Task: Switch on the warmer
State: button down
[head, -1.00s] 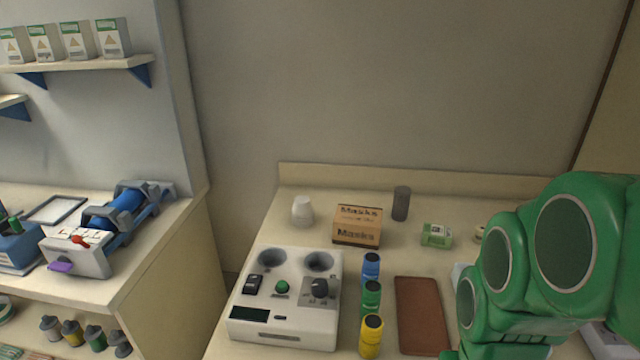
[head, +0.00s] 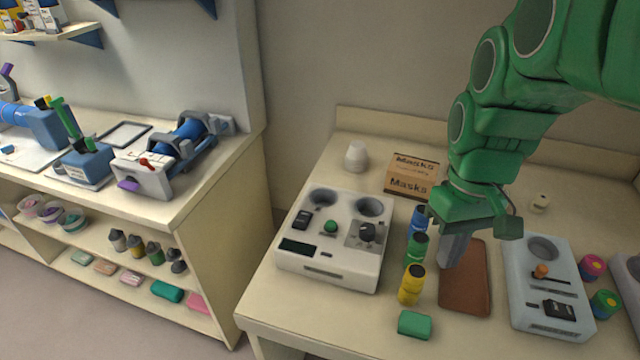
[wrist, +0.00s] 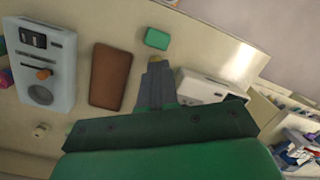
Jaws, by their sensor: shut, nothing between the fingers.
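A white device (head: 330,262) with two round wells stands at the left of the counter. It has a black rocker switch (head: 302,220), a green button (head: 330,227), a dark dial (head: 367,232) and a dark display. A pale blue-grey device (head: 520,290) with one well, an orange-knobbed slider (head: 541,270) and a black switch (head: 559,309) stands at the right. I cannot tell from labels which is the warmer. My gripper (head: 450,256) is shut and empty, pointing down over the brown mat (head: 466,290), between the two devices. In the wrist view its fingers (wrist: 157,82) partly hide the white device and a bottle.
Blue, green and yellow bottles (head: 411,284) stand in a row right of the white device. A green block (head: 414,324) lies near the front edge. A masks box (head: 408,185) and a white cup (head: 356,157) are behind. Colourful round containers (head: 592,267) stand at the far right.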

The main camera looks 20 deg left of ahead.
jog(key=w+a+r+n, duration=0.2)
jog(key=w+a+n, duration=0.4)
jog(key=w+a, duration=0.6)
jog(key=n, duration=0.5)
send_over(299, 221)
jog(key=w+d, duration=0.1)
jog(key=w, duration=0.2)
jog(key=f, duration=0.1)
jog(key=shift+s+a+f+n, duration=0.15)
jog(key=shift+s+a+n, duration=0.05)
jog(key=shift+a+n, duration=0.25)
jog(key=f, duration=0.4)
jog(key=s+f, duration=0.1)
jog(key=f, duration=0.4)
jog(key=s+f, duration=0.1)
jog(key=f, duration=0.4)
